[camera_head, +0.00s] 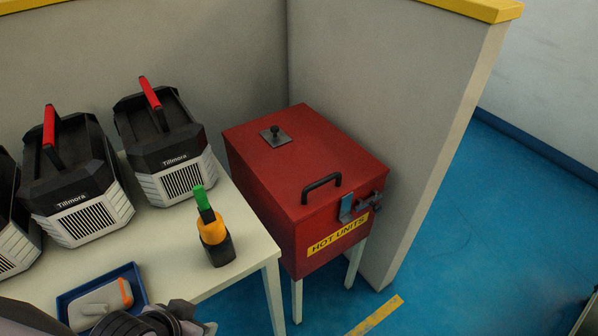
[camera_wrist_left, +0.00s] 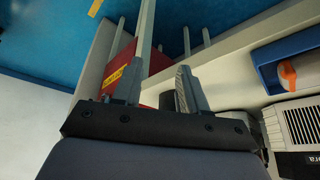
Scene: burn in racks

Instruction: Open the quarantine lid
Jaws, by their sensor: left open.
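The quarantine bin is a red box (camera_head: 300,190) on pale legs with a yellow "HOT UNITS" label (camera_head: 338,233). Its red lid (camera_head: 265,165) lies shut, with a black bar handle (camera_head: 321,187) near the front edge and a small dark square plate with a knob (camera_head: 275,136) farther back. A blue-grey latch (camera_head: 346,209) and a dark clamp-like part sit at the front right corner. My left gripper (camera_wrist_left: 158,88) is open and empty; the red box (camera_wrist_left: 122,66) shows beyond its fingers. In the head view part of it shows at the bottom edge, apart from the box. My right gripper is not in view.
A pale table (camera_head: 245,258) left of the bin holds several black-and-white Tillmora units (camera_head: 170,150), an orange-and-green tool in a black holder (camera_head: 213,235) and a blue tray (camera_head: 137,280). Grey partitions (camera_head: 400,110) stand behind and right of the bin. Blue floor lies open at right.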

